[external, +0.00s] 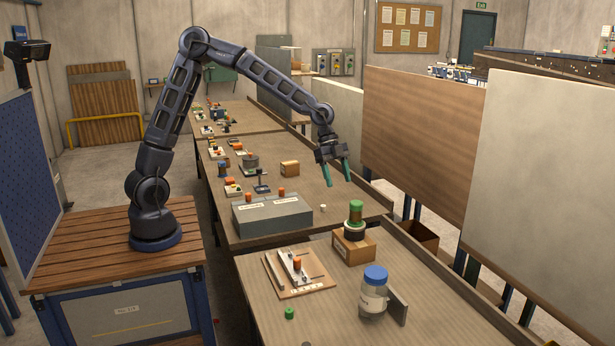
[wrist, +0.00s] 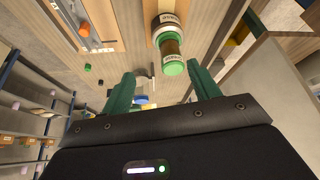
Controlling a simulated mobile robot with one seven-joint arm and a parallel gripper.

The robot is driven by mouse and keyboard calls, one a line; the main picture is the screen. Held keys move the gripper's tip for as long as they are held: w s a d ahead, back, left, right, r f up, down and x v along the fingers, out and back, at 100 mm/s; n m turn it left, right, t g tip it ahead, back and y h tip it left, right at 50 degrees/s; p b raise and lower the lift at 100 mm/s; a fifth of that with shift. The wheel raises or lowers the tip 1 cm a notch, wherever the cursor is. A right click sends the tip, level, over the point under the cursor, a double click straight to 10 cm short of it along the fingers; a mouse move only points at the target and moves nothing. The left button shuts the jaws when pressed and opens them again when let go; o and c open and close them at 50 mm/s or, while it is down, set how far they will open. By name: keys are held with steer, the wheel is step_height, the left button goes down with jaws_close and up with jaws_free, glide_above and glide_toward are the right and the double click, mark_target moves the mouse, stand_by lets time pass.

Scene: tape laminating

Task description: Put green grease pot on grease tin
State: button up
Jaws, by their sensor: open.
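The green grease pot (external: 356,209) has a green lid and a brown body. It stands upright on the grease tin (external: 354,231), a wider dark and white round tin on a cardboard box. In the wrist view the pot's green lid (wrist: 173,69) shows ahead of the gap between my fingers, with the tin (wrist: 168,24) and its white label behind it. My gripper (external: 338,183) is open and empty, with its green fingers pointing down, above and left of the pot. It appears apart from the pot. The fingers also show in the wrist view (wrist: 163,88).
The cardboard box (external: 353,251) stands near the bench's back ledge. A jar with a blue lid (external: 374,290) stands in front by a grey plate. A board with parts (external: 299,272) and a small green piece (external: 289,313) lie left. A grey case (external: 271,214) is on the bench behind.

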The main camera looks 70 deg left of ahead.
steer(key=s+a+r+n+t+y, duration=0.1)
steer(key=s+a+r+n+y, duration=0.3)
steer(key=s+a, duration=0.65)
steer(key=s+a+r+n+t+y, duration=0.1)
steer(key=s+a+r+n, duration=0.45)
steer(key=s+a, duration=0.45)
steer(key=s+a+n, duration=0.3)
steer(key=s+a, duration=0.1)
steer(key=s, duration=0.4)
steer(key=s+a+r+n+t, duration=0.1)
steer(key=s+a+n, duration=0.2)
steer(key=s, duration=0.6)
steer(key=shift+s+a+t, duration=0.25)
steer(key=shift+a+t, duration=0.05)
steer(key=shift+a, duration=0.25)
